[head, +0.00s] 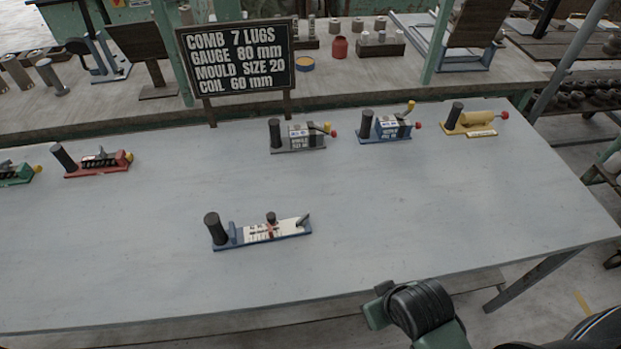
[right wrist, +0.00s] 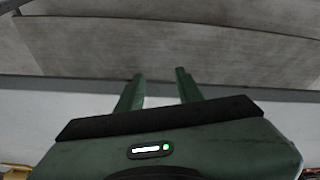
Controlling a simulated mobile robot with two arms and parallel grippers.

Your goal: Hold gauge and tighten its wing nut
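The gauge, a blue-based fixture with a white scale plate (head: 260,232), lies alone at the front middle of the table in the head view. A black upright handle (head: 216,228) stands at its left end. A red slider with a dark knob (head: 271,218) sits on the scale, and a grey angled piece (head: 303,220) is at the right end. I cannot tell which of these is the wing nut. My right gripper (right wrist: 159,75) shows in the right wrist view with its two green fingers apart and nothing between them, away from the gauge. My left gripper is not in view.
A black sign (head: 238,57) reads "GAUGE 80 mm" among other lines. Behind the gauge stand red (head: 98,163), grey (head: 298,136), blue (head: 385,128) and yellow (head: 470,122) fixtures, with a green one (head: 16,174) far left. The grey table (head: 400,220) is clear around the gauge.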

